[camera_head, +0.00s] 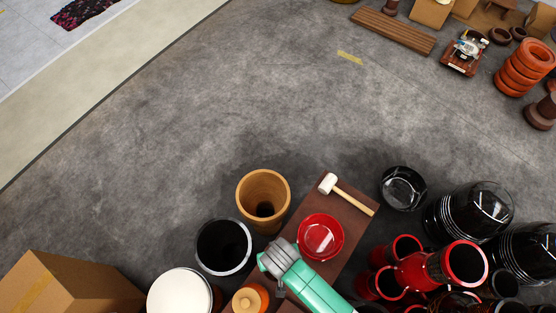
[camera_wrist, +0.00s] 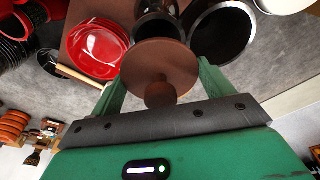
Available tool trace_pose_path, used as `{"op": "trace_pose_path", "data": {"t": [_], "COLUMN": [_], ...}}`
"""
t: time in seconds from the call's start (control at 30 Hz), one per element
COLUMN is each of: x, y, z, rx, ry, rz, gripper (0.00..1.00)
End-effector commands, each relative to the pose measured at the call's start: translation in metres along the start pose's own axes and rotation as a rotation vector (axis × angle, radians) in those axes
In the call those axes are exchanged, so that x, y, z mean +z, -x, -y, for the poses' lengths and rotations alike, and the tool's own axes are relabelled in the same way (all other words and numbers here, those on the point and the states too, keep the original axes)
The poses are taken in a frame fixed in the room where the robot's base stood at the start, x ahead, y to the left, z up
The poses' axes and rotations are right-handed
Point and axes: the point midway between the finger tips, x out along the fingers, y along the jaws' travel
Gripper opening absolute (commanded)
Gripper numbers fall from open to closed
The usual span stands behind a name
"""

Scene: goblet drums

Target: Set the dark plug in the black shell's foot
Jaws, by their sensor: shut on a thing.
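A dark reddish-brown plug (camera_wrist: 160,66), a round disc with a small knob, is held between the green fingers of my gripper (camera_wrist: 160,84) in the wrist view. The knob points toward the wrist camera. Just beyond the disc stands a black cylindrical shell (camera_wrist: 156,22), partly covered by the plug; I cannot tell whether the two touch. A wide black open shell (camera_wrist: 222,32) stands to the right in the wrist view, and a black open shell (camera_head: 224,246) shows left of my arm in the head view. My arm hides the fingers and plug in the head view.
A red bowl (camera_head: 322,237) and a mallet (camera_head: 345,193) lie on a brown board beside my arm. A wooden shell (camera_head: 264,202) and a white drum (camera_head: 180,294) stand to the left. Red drums (camera_head: 440,265) crowd the right. Open floor lies beyond.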

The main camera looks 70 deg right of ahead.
Motion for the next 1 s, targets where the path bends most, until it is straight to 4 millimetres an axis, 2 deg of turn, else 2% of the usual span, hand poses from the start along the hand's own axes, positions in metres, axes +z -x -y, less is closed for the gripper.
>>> {"op": "trace_pose_path", "data": {"t": [0.03, 0.4, 1.0], "x": [0.001, 0.008, 0.008], "y": [-0.009, -0.05, -0.051], "z": [0.0, 0.0, 0.0], "rx": [0.0, -0.001, 0.0], "ry": [0.0, 0.0, 0.0], "rz": [0.0, -0.001, 0.0], "gripper": [0.56, 0.56, 0.56]}}
